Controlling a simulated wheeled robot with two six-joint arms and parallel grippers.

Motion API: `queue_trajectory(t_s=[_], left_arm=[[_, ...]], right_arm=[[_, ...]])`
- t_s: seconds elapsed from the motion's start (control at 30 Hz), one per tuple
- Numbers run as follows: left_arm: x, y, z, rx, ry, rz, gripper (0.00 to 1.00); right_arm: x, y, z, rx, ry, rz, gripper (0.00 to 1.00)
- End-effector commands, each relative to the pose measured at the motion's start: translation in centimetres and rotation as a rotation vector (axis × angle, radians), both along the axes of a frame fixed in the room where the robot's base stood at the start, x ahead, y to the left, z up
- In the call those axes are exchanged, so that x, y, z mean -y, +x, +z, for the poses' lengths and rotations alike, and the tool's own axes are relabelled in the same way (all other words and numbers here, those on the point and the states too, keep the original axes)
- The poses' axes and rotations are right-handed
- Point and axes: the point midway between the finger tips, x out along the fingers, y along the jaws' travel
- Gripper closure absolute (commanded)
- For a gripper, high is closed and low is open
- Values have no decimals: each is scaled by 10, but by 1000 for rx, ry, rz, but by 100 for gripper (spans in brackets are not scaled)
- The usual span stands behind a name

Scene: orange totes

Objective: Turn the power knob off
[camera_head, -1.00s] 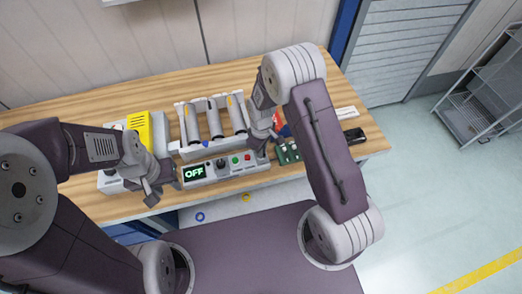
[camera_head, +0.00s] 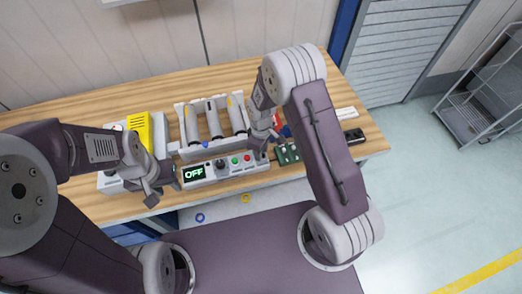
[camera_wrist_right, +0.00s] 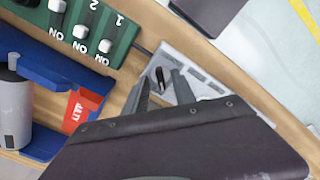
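The grey control box (camera_head: 213,178) sits at the table's front edge. Its lit display (camera_head: 194,173) reads OFF in green. A black knob (camera_head: 220,165) stands beside the display, with a green and a red button to its right. My right gripper (camera_head: 259,150) is over the box's right end. In the right wrist view, its two fingers (camera_wrist_right: 161,88) are apart, with a black knob or lever (camera_wrist_right: 157,77) on the grey panel showing between their tips. I cannot tell whether they touch it. My left gripper (camera_head: 149,192) hangs near the front edge, left of the box; its opening is unclear.
A green switch panel (camera_wrist_right: 95,30) with white switches lies beside the box. Grey cylinders in a rack (camera_head: 213,122) stand behind it. A yellow device (camera_head: 139,128) is at left, a black object (camera_head: 354,136) at right. A blue holder (camera_wrist_right: 50,65) is near the right gripper.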

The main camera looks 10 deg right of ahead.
Motion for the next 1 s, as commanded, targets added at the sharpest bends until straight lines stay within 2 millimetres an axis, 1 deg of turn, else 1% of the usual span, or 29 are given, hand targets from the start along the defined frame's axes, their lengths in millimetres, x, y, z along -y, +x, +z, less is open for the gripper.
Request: queue_trajectory(t_s=[0.1, 0.17, 0.27, 0.4, 0.5, 0.6, 0.7, 1.0], left_arm=[[0, 0, -1, 0, 0, 0, 64], [0, 0, -3, 0, 0, 0, 64], [0, 0, -8, 0, 0, 0, 64], [0, 0, -13, 0, 0, 0, 64], [0, 0, -15, 0, 0, 0, 64], [0, 0, -16, 0, 0, 0, 64], [0, 0, -16, 0, 0, 0, 64], [0, 0, -15, 0, 0, 0, 64]], right_arm=[[0, 0, 1, 0, 0, 0, 68], [0, 0, 6, 1, 1, 0, 68], [0, 1, 26, 6, 2, -1, 68], [0, 1, 58, 6, 1, -1, 68], [0, 0, 76, 6, 2, -1, 68], [1, 0, 87, 3, 1, -1, 68], [1, -1, 91, 1, 1, 0, 68], [1, -1, 91, 0, 0, 0, 68]])
